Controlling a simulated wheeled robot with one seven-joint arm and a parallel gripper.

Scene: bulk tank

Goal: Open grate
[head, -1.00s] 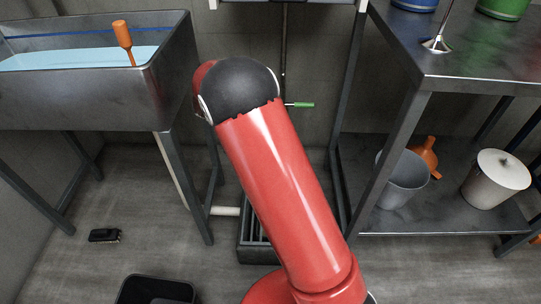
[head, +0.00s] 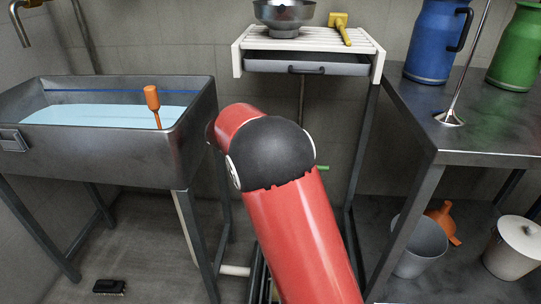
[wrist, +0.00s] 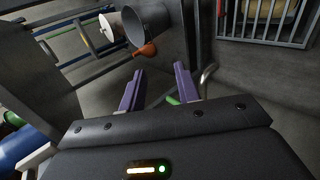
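The grate (wrist: 267,16) is a dark metal frame with parallel bars at the top right of the wrist view, with something yellowish and reddish behind the bars. In the head view only a narrow piece of the grate (head: 258,283) shows at the bottom, beside my red arm, which hides most of it. The bars appear to lie in the frame. My gripper (wrist: 157,72) shows in the wrist view with its two purple fingers apart and nothing between them. It is clear of the grate, which lies off to its right. In the head view my arm hides the gripper.
A water-filled trough (head: 105,115) with an orange-handled tool stands left. A green-handled pipe (head: 323,168) runs behind my arm. A brush (head: 109,287) lies on the floor.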

